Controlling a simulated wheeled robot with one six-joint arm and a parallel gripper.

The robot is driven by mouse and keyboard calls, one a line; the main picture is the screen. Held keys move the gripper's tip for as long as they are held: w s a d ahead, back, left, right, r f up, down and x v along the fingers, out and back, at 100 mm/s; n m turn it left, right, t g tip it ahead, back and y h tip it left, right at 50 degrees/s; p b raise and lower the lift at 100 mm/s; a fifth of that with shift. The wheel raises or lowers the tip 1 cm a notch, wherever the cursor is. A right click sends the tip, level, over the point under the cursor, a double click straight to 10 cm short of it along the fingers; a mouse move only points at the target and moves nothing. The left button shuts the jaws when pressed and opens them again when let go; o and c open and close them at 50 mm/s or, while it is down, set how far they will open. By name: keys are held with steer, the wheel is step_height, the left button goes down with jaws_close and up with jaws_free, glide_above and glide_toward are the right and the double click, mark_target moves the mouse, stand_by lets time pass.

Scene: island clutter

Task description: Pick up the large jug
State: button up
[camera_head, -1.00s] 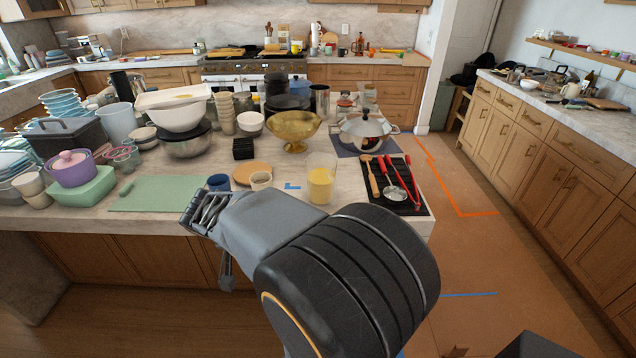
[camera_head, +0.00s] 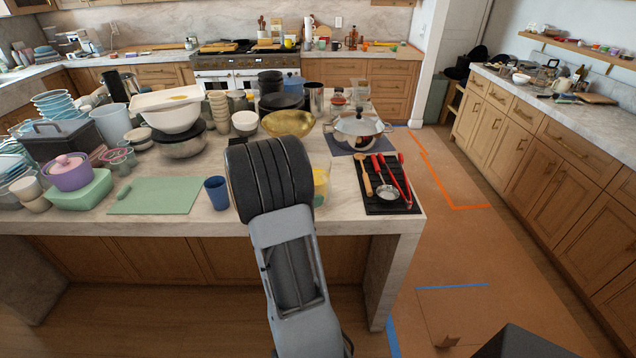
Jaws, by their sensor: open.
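No vessel is plainly marked out as the large jug. A tall pale blue vessel (camera_head: 112,123) stands upright at the left of the island, between the dark crate and the bowls; I cannot tell if it has a handle. A clear vessel with yellow in it (camera_head: 321,187) stands near the front edge, mostly hidden behind my arm. My arm crosses the middle of the view and runs down to the bottom edge. My gripper's fingertips do not show, and nothing held is visible.
The island counter (camera_head: 345,205) is crowded at the left and back. A blue cup (camera_head: 217,192) stands beside a green board (camera_head: 155,195). A gold bowl (camera_head: 289,122), a lidded pot (camera_head: 358,130) and a black mat with utensils (camera_head: 391,205) lie rightward. The floor at right is open.

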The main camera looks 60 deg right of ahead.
mark_target(329, 203)
steer(key=shift+p+x, duration=1.7)
steer(key=shift+x, duration=2.05)
steer(key=shift+w+f, duration=0.15)
steer(key=shift+c, duration=0.2)
jaws_close()
